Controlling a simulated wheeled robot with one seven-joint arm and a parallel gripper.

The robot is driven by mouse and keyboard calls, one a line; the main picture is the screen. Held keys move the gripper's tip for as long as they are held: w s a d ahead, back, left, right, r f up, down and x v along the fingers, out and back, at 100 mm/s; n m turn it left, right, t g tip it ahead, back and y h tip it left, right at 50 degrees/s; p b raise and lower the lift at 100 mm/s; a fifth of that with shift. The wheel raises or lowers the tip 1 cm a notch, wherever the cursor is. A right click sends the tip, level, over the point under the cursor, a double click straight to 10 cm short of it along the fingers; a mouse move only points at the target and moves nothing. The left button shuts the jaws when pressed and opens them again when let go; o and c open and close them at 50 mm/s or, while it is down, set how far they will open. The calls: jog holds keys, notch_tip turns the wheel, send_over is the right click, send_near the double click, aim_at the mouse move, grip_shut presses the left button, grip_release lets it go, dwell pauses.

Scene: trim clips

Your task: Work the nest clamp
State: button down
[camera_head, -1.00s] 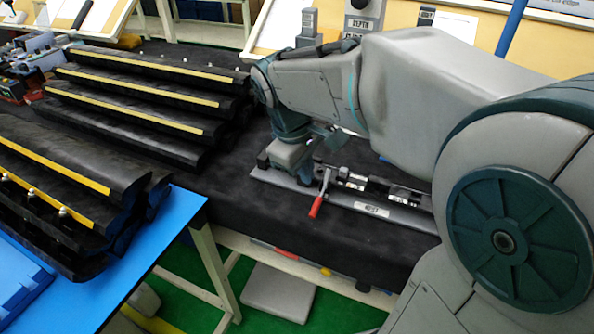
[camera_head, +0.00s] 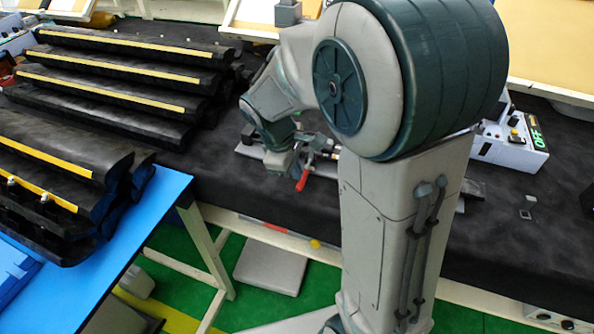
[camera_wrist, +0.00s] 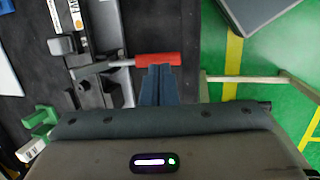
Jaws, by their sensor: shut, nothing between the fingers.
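The nest clamp has a red-tipped handle (camera_head: 303,180) that points toward the table's front edge in the head view. In the wrist view the red grip (camera_wrist: 150,60) lies sideways on a grey lever that runs left to the clamp body (camera_wrist: 103,85). My gripper (camera_wrist: 160,72) is shut and empty, its fingertips right at the red grip's lower side; I cannot tell whether they touch it. In the head view my gripper (camera_head: 280,163) is beside the clamp on its left. My arm hides most of the nest plate (camera_head: 250,152) there.
Stacks of black trim strips (camera_head: 110,90) with yellow stripes stand at left, some on a blue-topped table (camera_head: 150,220). A white control box (camera_head: 512,145) with a green-lit display is at right. Dark bench surface (camera_head: 225,200) is free in front of the plate.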

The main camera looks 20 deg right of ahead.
aim_at(299, 183)
jog(key=shift+d+f, duration=0.15)
jog(key=shift+f, duration=0.5)
jog(key=shift+b+x, duration=0.75)
jog(key=shift+x, duration=0.2)
jog(key=shift+s+a+f, duration=0.15)
jog(key=shift+s+a, duration=0.1)
jog(key=shift+s, duration=0.1)
jog(key=p+v, duration=0.3)
jog(key=v, duration=0.2)
jog(key=shift+w+p, duration=0.1)
jog(key=shift+p, duration=0.2)
jog(key=s+v, duration=0.1)
jog(key=v, duration=0.8)
jog(key=shift+s+a+r+b, duration=0.2)
jog(key=shift+a+r+b, duration=0.1)
jog(key=shift+a, duration=0.25)
